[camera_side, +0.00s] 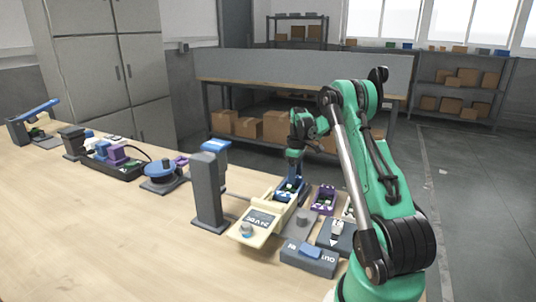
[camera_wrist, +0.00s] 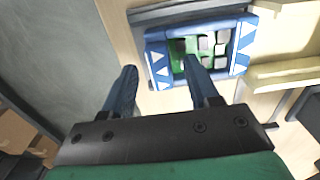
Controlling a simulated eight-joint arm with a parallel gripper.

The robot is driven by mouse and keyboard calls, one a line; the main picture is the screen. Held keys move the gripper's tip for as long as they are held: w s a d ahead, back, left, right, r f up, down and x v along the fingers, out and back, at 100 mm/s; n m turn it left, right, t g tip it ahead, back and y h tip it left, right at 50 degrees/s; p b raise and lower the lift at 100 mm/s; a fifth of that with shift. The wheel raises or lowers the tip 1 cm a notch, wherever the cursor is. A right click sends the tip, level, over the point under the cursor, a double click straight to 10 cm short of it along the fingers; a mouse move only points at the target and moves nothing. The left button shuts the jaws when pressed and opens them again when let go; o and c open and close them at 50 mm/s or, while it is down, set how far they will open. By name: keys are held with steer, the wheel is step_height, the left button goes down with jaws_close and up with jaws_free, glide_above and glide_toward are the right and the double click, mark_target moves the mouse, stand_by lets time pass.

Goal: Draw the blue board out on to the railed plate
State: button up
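The blue board (camera_side: 289,190) lies at the far end of the cream railed plate (camera_side: 255,238), below my gripper (camera_side: 293,168). In the wrist view the blue board (camera_wrist: 156,60) has white triangles on its ends and a green middle with several grey and dark blocks. I cannot tell whether either touches. A cream edge (camera_wrist: 285,74) shows right of the board.
A purple board (camera_side: 324,197) stands right of the blue one. A blue-topped round device (camera_side: 160,172) stands farther left. The front left table is clear.

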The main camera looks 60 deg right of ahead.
steer(key=shift+r, duration=3)
steer(key=w+a+r+t+h, duration=0.1)
steer(key=w+a+r, duration=0.35)
steer(key=a, duration=0.55)
steer(key=s+a+t, duration=0.1)
steer(key=a+t, duration=0.2)
steer(key=a, duration=0.9)
steer(key=s+a+t+y, duration=0.1)
steer(key=s+a+t, duration=0.1)
steer(key=a, duration=1)
steer(key=shift+s+a+t, duration=0.2)
steer(key=shift+a+t, duration=0.15)
steer(key=shift+t, duration=0.25)
